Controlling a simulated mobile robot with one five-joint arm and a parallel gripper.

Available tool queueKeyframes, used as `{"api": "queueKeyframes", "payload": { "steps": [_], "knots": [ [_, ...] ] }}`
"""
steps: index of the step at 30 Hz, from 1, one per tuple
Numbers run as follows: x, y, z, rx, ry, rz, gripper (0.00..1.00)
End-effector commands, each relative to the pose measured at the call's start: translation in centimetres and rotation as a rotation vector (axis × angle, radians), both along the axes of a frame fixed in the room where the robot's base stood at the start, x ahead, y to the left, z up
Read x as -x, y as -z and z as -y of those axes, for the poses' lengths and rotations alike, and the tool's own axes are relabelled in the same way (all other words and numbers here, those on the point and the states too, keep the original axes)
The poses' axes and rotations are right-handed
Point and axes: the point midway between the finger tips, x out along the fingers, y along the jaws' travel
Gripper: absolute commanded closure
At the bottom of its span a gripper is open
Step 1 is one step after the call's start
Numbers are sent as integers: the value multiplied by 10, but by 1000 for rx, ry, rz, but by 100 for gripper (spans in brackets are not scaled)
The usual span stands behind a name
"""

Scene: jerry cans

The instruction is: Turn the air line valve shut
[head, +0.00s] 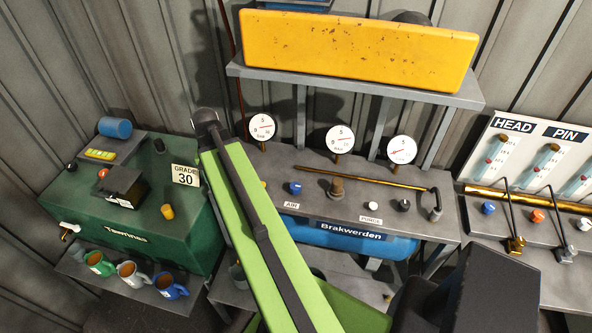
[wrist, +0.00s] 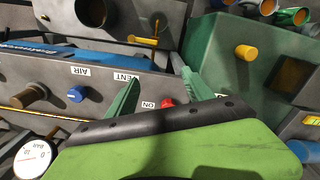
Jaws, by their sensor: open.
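A blue knob (head: 295,188) stands by an "AIR" label (head: 291,205) on the grey bench; the knob also shows in the wrist view (wrist: 76,94). I cannot tell which of these is the air line valve. My gripper (wrist: 157,72) is open and empty in the wrist view, its green fingers apart, between the "VENT" label (wrist: 127,77) and the green cabinet. In the head view its fingers are hidden.
A red knob (wrist: 167,103) sits close by my fingers. Three gauges (head: 340,139) stand along the back of the bench under a yellow tank (head: 358,50). A long brass lever (head: 360,181) crosses the bench. Mugs (head: 133,273) stand before the green cabinet (head: 130,230).

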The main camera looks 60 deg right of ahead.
Motion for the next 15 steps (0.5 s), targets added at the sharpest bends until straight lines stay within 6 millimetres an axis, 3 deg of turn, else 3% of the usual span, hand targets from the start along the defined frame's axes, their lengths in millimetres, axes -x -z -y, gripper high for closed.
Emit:
{"api": "queueKeyframes", "payload": {
  "steps": [1,3,6,10,15],
  "knots": [
    [25,-27,45,0,130,0,40],
    [61,-41,94,0,289,0,40],
    [108,-55,145,0,471,0,40],
    [149,-64,180,-1,613,0,40],
    [163,-64,191,0,662,0,40]
  ]
}}
